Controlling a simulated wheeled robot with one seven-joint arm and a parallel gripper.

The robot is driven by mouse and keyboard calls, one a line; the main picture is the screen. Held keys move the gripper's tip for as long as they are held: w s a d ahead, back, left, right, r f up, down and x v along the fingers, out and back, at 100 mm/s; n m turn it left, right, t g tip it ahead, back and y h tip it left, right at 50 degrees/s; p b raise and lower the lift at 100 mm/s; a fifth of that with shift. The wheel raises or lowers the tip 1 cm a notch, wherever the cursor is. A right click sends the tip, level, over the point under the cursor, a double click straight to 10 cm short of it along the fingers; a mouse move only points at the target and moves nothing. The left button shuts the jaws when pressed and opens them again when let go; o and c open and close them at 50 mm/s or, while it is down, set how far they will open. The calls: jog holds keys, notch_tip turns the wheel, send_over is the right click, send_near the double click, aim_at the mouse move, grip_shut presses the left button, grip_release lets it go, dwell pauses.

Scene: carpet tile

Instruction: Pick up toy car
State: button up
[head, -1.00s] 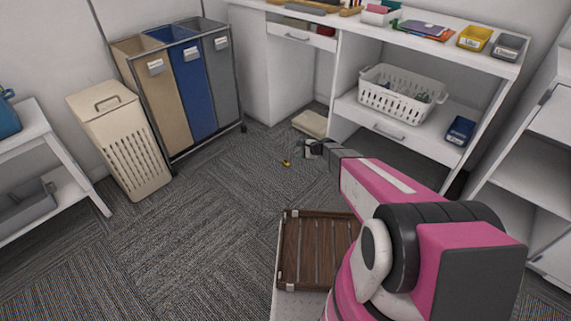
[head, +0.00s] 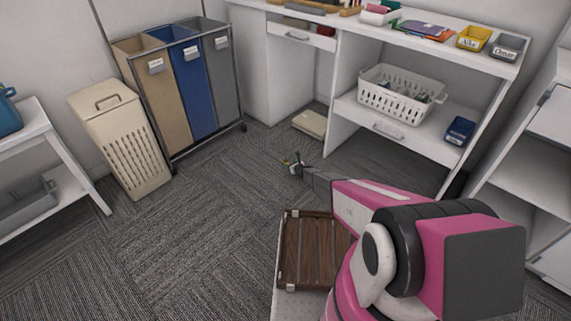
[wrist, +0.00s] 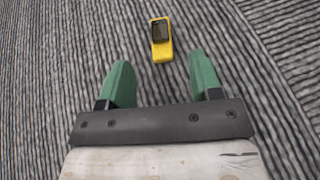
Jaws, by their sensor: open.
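The toy car (wrist: 161,42) is small and yellow with a dark top. It lies on the grey carpet, ahead of my gripper (wrist: 160,82) in the wrist view. My gripper's two green fingers are apart with nothing between them. The car is beyond the fingertips, roughly in line with the gap. In the head view my gripper (head: 291,162) is low over the carpet, and the car (head: 285,161) shows as a tiny yellow spot at its tip, partly hidden.
A beige hamper (head: 122,140) and a sorter with tan, blue and grey bins (head: 193,95) stand at the left. A white desk (head: 336,110) with a basket (head: 400,98) is behind. A flat beige object (head: 310,123) lies on the floor. Open carpet lies left of my gripper.

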aim_at(286, 161)
jog(key=shift+x, duration=3.3)
jog(key=shift+r, duration=0.2)
jog(key=c, duration=1)
